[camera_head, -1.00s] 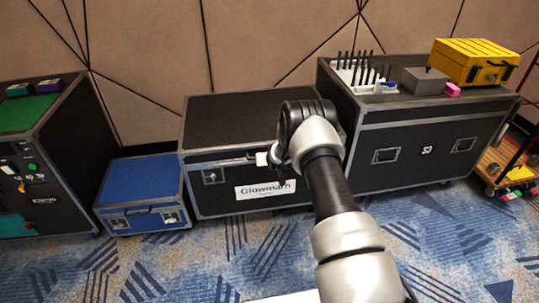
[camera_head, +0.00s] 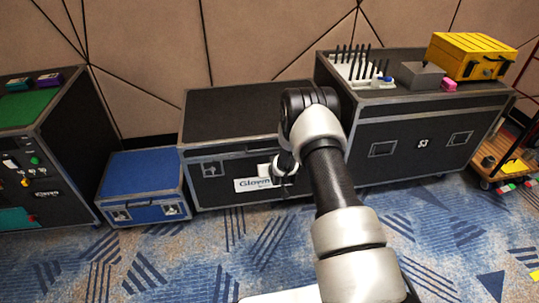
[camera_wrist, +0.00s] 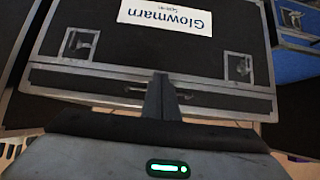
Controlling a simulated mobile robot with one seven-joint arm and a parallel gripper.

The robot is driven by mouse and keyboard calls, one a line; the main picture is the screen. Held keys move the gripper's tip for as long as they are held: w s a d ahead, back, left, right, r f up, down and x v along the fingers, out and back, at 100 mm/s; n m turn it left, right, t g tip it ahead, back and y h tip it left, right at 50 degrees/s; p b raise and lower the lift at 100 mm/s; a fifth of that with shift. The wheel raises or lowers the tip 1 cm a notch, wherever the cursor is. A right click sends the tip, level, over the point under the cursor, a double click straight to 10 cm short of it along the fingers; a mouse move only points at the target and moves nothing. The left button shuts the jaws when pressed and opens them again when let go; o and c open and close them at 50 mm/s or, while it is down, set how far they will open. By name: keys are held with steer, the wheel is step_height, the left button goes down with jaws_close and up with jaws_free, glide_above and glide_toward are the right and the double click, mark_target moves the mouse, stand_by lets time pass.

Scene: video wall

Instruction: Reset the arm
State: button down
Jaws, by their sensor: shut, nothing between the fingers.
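My arm reaches forward from the bottom of the head view, bent at the elbow. My gripper (camera_head: 284,178) shows small and partly hidden behind the forearm, in front of the black Glowmarn case (camera_head: 228,112). In the wrist view my gripper (camera_wrist: 162,92) has its two dark fingers together with nothing between them. The same case, with its white label (camera_wrist: 180,14) upside down, fills much of that view beyond the fingers. I cannot tell the exact gap between fingers and case.
A blue case (camera_head: 144,180) stands left of the Glowmarn case. A black case with a green top (camera_head: 28,112) is at far left. A taller case (camera_head: 420,145) at right bears a yellow box (camera_head: 470,57). A wheeled cart (camera_head: 508,165) is at far right. Patterned carpet lies clear in front.

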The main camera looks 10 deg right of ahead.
steer(key=s+r+g, duration=0.1)
steer(key=s+r, duration=0.2)
steer(key=r, duration=0.8)
steer(key=s+r, duration=0.3)
steer(key=r, duration=0.7)
steer(key=s+r+g, duration=0.1)
steer(key=s+r, duration=0.2)
steer(key=r, duration=0.8)
steer(key=s+r+g, duration=0.1)
steer(key=s+r, duration=0.5)
steer(key=s, duration=0.3)
steer(key=s+r, duration=0.5)
steer(key=s, duration=0.3)
steer(key=s+a+r+g, duration=0.1)
steer(key=s+r, duration=0.1)
steer(key=s, duration=1.7)
step_height(320, 180, up, 24)
steer(key=p, duration=2.4)
steer(key=shift+w+a, duration=0.1)
steer(key=shift+a, duration=0.1)
